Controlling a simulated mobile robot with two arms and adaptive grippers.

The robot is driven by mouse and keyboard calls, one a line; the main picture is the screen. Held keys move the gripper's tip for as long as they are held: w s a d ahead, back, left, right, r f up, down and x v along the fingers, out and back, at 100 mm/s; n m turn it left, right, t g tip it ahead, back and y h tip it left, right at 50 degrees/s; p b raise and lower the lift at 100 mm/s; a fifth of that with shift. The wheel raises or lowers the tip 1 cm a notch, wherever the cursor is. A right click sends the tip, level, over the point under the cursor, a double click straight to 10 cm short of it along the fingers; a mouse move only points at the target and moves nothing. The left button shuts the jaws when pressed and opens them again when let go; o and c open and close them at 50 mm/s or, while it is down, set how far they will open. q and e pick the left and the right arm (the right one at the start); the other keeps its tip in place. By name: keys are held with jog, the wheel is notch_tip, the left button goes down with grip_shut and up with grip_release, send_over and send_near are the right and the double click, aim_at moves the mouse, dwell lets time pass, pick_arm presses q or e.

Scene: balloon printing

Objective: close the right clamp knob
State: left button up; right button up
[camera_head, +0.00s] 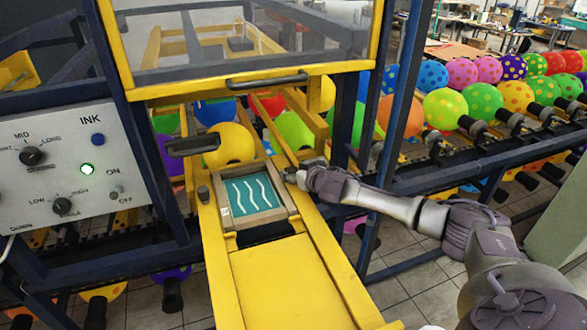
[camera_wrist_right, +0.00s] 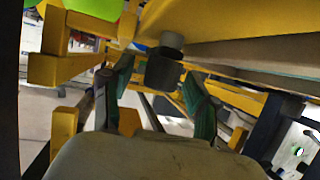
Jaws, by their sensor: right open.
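My right gripper (camera_head: 294,175) reaches in from the right to the right side of the wooden-framed teal print screen (camera_head: 285,193). In the right wrist view my right gripper (camera_wrist_right: 157,95) is open, with one green-padded finger on each side of a dark cylindrical clamp knob (camera_wrist_right: 163,72). The knob sits between and beyond the fingers, apparently with gaps on both sides. In the head view the right knob is largely hidden by the gripper. The left clamp knob (camera_head: 203,194) stands on the left side of the screen. My left gripper is not in view.
A yellow frame with a clear panel and a dark handle (camera_head: 266,81) stands above the screen. A grey control box (camera_head: 75,165) is at the left. Colourful balloons (camera_head: 480,100) line a rack at the right. Yellow rails surround the knob closely in the wrist view.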

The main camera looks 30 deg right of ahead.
jog(key=shift+w+f, duration=0.15)
jog(key=shift+w, duration=0.15)
grip_shut()
